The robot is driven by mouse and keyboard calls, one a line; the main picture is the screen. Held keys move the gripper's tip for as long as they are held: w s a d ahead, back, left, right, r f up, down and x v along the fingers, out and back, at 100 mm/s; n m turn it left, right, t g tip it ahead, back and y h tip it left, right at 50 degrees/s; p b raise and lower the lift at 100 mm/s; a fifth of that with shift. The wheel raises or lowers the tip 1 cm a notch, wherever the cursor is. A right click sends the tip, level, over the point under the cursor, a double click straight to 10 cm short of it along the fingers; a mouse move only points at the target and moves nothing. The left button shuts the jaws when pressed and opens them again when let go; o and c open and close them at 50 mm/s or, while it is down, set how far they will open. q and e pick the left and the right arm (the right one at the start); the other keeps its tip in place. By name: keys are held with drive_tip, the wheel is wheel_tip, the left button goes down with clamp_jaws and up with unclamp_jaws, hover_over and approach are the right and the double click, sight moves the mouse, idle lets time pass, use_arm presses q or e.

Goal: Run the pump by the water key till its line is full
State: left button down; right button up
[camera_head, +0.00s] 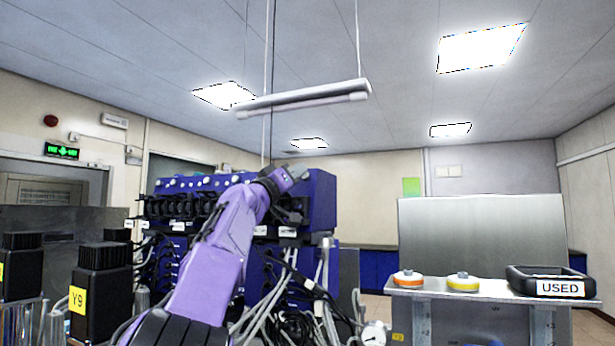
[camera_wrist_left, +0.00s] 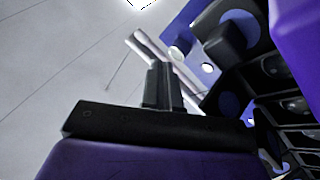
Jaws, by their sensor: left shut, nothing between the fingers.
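The blue bioreactor unit (camera_head: 322,200) stands ahead, with a row of black pump heads (camera_head: 175,207) along its front and small light knobs on its upper edge. My purple left arm reaches up in front of it. My left gripper (camera_head: 290,180) is at the unit's upper front, partly hidden by my wrist. In the left wrist view the gripper fingers (camera_wrist_left: 163,85) are shut and empty, beside the blue panel (camera_wrist_left: 185,35) with its round light buttons. I cannot tell whether they touch a key. The water key and its line cannot be singled out. My right gripper does not show.
Black-capped bottles, one labelled Y9 (camera_head: 77,300), stand at the left. Tangled tubes and cables (camera_head: 300,300) hang below the unit. At the right, a metal bench (camera_head: 440,293) holds an orange-banded disc (camera_head: 407,279), a yellow-banded disc (camera_head: 462,282) and a black USED tray (camera_head: 520,272).

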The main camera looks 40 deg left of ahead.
use_arm(q)
drive_tip(key=shift+f, duration=0.1)
drive_tip(key=shift+w+a, duration=0.15)
drive_tip(key=shift+w, duration=0.15)
drive_tip(key=shift+w+a+f, duration=0.15)
drive_tip(key=shift+w+f, duration=0.05)
drive_tip(key=shift+w, duration=0.4)
idle(1.2)
drive_tip(key=shift+s+d+r+b, duration=0.1)
drive_tip(key=shift+s+b, duration=0.35)
drive_tip(key=shift+b, duration=0.05)
drive_tip(key=shift+s+d+r+b, duration=0.1)
drive_tip(key=shift+s+b, duration=0.35)
